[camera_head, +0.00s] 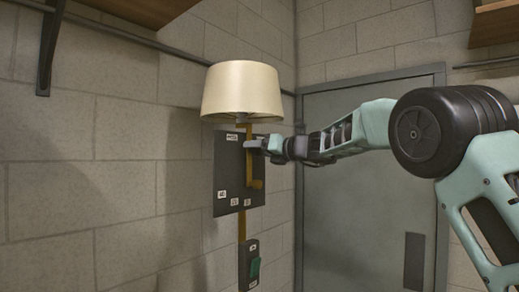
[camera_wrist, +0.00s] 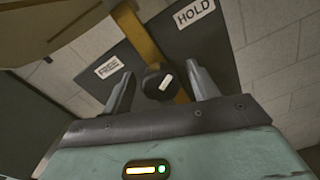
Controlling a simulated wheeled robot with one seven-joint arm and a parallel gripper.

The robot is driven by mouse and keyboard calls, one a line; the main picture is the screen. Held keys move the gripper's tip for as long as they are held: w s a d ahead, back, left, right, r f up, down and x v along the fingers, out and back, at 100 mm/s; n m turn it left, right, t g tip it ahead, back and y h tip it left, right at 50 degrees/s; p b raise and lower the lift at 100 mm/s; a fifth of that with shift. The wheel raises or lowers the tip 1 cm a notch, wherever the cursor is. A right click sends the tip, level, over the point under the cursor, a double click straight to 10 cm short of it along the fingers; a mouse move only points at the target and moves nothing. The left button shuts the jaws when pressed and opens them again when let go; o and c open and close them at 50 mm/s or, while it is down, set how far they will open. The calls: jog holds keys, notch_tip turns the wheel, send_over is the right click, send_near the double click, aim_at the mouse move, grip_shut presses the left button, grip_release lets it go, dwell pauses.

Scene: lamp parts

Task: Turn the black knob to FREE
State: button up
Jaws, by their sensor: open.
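The black knob (camera_wrist: 158,84) shows in the wrist view in front of a yellow-brown bar, with a short pale mark on its face. The mark slants slightly; I cannot tell which label it points to. The FREE label (camera_wrist: 109,67) is to the knob's left and the HOLD label (camera_wrist: 194,12) is up to its right. My gripper (camera_wrist: 160,72) is open, with one finger on each side of the knob and visible gaps. In the head view my gripper (camera_head: 262,146) is at the upper part of the dark panel (camera_head: 227,172), hiding the knob.
A cream lampshade (camera_head: 242,90) sits just above my gripper. A yellow-brown piece (camera_head: 257,184) sticks out from the panel below it. A grey door (camera_head: 350,215) stands behind my arm.

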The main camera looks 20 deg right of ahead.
jog(key=c, duration=1)
